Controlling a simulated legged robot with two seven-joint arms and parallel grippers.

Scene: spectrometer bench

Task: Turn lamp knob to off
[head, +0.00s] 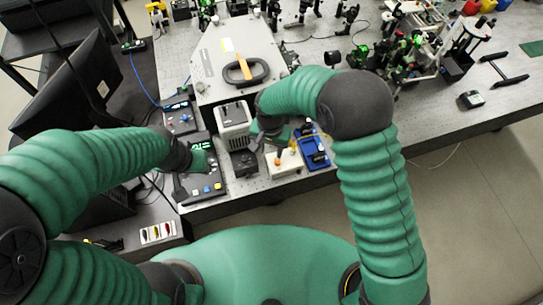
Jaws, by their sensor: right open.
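I cannot make out for certain which part is the lamp knob. A cream box (285,167) with orange-tipped parts on top stands near the bench's front edge. A small black box (243,163) stands to its left, in front of a white vented unit (233,117). My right gripper (272,143) is open and points down just behind the cream box; its fingertips are small and partly hidden by its own wrist. My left gripper (203,162) is over the black control panel (204,186) with coloured buttons; its jaws are not clear.
A blue tray (314,152) with small parts lies right of the cream box. A large grey housing with a black handle (246,72) stands behind. Optics (400,55) crowd the bench's back right. A monitor (73,88) stands left. The bench's right front is mostly clear.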

